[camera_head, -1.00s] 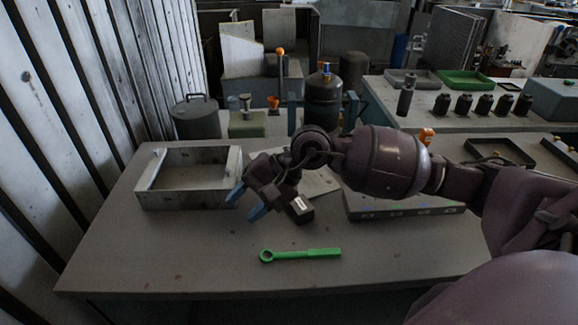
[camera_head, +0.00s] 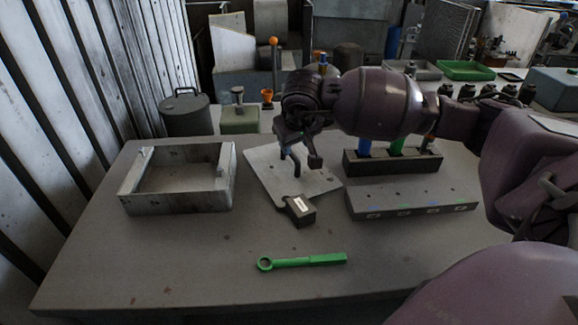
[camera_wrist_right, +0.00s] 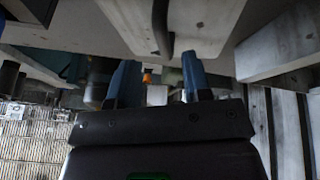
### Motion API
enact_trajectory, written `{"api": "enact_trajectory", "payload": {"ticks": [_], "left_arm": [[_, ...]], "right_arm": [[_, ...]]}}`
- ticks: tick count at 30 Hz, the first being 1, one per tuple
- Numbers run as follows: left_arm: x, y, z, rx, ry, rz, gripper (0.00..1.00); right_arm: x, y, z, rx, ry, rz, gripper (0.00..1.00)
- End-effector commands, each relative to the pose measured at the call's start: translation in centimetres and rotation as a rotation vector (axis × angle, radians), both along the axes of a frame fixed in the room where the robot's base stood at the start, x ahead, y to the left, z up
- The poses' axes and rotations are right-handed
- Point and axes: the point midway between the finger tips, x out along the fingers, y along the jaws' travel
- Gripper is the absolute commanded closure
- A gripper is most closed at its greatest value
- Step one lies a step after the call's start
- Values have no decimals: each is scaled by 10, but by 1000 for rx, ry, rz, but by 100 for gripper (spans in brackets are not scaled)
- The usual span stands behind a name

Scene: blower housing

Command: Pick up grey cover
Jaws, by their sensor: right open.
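The grey cover (camera_head: 318,183) is a flat, light grey plate lying on the table in the middle of the head view. A dark, bent piece that looks like a handle (camera_head: 294,164) shows over it. My right gripper (camera_head: 286,153) is above the plate's back part, partly hidden by its own wrist. In the right wrist view its two blue fingers (camera_wrist_right: 157,78) stand apart with nothing between their tips. A dark curved bar (camera_wrist_right: 161,28) shows beyond them against a light surface. I cannot tell whether the fingers touch anything. My left gripper is not in view.
An open grey box frame (camera_head: 178,201) stands left of the plate. A small dark block with a white label (camera_head: 300,211) is at the plate's front edge. A green ring wrench (camera_head: 305,261) lies in front. A grey slab (camera_head: 412,200) and dark holder (camera_head: 392,165) are right.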

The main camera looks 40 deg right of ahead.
Motion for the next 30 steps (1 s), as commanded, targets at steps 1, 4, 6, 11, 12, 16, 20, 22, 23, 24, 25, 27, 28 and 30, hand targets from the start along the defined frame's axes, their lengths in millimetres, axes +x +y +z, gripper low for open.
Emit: {"api": "enact_trajectory", "payload": {"ticks": [1,4,6,11,12,16,20,22,23,24,25,27,28,30], "left_arm": [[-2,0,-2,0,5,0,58],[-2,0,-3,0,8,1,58],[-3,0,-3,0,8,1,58],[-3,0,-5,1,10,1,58],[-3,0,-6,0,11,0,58],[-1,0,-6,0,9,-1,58],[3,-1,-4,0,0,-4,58],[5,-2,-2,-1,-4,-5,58],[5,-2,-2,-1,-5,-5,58],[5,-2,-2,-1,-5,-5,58],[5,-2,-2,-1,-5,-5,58],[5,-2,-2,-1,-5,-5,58],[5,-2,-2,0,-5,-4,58],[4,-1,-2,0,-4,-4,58]], "right_arm": [[2,-1,-6,2,2,-1,55],[4,-1,-11,1,1,0,55],[6,-2,-17,2,2,0,55],[14,-3,-39,4,3,-1,55],[16,-5,-44,3,2,-2,55],[21,-7,-54,3,2,0,55],[22,-8,-57,1,0,0,55],[22,-8,-56,1,0,0,55],[22,-8,-56,1,-1,1,55],[22,-8,-56,1,-1,1,55],[22,-8,-56,1,-1,1,55],[22,-8,-56,1,-1,1,66],[22,-8,-56,1,-1,1,70],[22,-8,-56,1,-1,1,81]]}}
